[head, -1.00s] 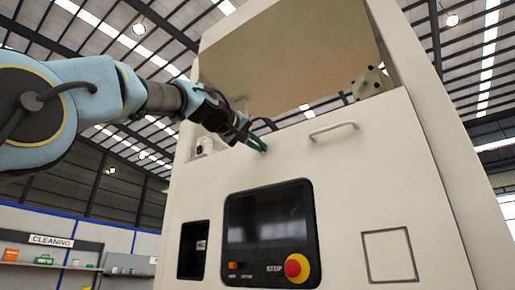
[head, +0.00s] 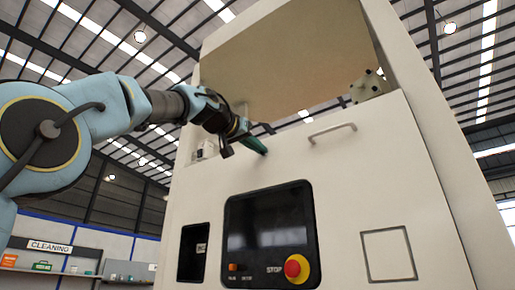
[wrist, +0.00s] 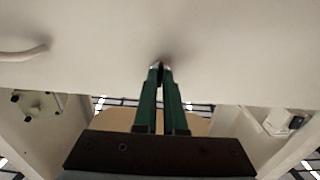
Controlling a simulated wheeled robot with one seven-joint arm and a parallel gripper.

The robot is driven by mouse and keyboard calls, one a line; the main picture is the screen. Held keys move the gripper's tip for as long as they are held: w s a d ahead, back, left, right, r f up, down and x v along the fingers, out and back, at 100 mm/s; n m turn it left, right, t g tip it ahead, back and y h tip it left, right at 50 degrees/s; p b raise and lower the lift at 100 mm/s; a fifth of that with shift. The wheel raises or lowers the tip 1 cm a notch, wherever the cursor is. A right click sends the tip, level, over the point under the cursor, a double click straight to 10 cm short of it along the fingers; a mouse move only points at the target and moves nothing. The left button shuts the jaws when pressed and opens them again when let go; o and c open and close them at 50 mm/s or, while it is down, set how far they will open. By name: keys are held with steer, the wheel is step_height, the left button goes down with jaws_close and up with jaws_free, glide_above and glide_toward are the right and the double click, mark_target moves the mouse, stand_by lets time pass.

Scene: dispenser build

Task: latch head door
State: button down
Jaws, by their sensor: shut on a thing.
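The head door (head: 370,140) is the cream front panel of the tall machine, with a bar handle (head: 332,131) near its top edge. The door face also fills the upper part of the wrist view (wrist: 230,40), with the handle (wrist: 25,52) at the left. My gripper (head: 263,151) has its green fingers against the door face, left of the handle and just below the top edge. In the wrist view its fingertips (wrist: 158,67) are nearly together, shut on a small latch part that they almost wholly hide.
Below the door edge are a dark screen (head: 268,225), a red stop button (head: 296,267) and a dark recess (head: 194,250). The machine is open above the door, with a bracket (head: 368,87) inside at right. A shelf (head: 45,271) stands far left.

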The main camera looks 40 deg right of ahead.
stand_by(0.4)
steer(key=c, duration=1)
jaws_free()
steer(key=b+v, duration=0.5)
steer(key=v, duration=0.5)
steer(key=shift+a, duration=0.35)
steer(key=shift+f, duration=0.1)
